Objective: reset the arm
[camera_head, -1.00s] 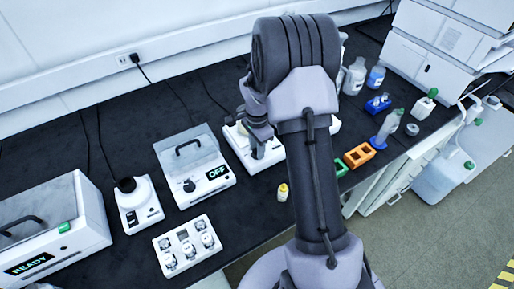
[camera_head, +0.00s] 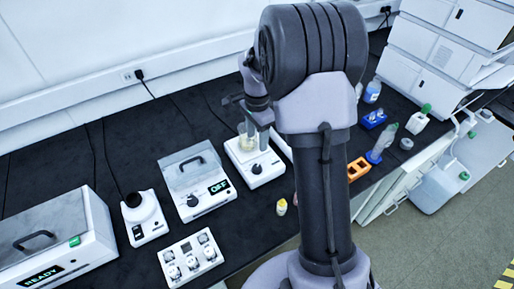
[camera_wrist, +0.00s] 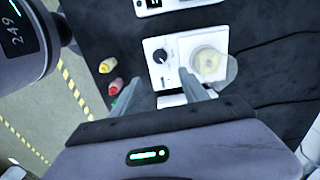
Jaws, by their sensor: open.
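My gripper (camera_wrist: 160,76) is open and empty in the wrist view, with its two fingers spread apart. It hovers beside a white hotplate stirrer with a dial (camera_wrist: 165,62), which carries a round clear vessel with pale yellow contents (camera_wrist: 208,62). In the head view my gripper (camera_head: 256,132) is partly hidden by my arm and overlaps the vessel on the white stirrer (camera_head: 262,168). I cannot tell the exact gap between them. My arm is raised and folded in the middle of the head view.
A clear-lidded device reading OFF (camera_head: 195,185), a READY device (camera_head: 50,240) and a vial tray (camera_head: 188,260) stand left on the black bench. A small yellow-capped vial (camera_head: 281,207) stands near the front. Blue (camera_head: 373,120) and orange (camera_head: 358,169) racks lie right.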

